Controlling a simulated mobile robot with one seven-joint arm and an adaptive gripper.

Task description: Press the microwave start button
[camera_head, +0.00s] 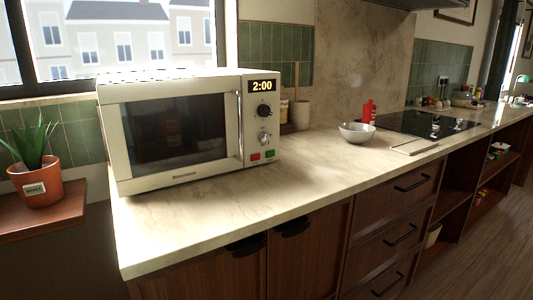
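A cream microwave (185,178) stands at the left end of the counter with its dark-windowed door shut. Its control panel is on the right side of its front. Any marking on the buttons is too small to read. My gripper is not in view.
A grey bowl (357,132) and a red bottle (369,111) stand on the marble counter (240,200) right of the microwave, before a black cooktop (425,124). A potted plant (35,185) sits on a wooden shelf at left. The counter before the microwave is clear.

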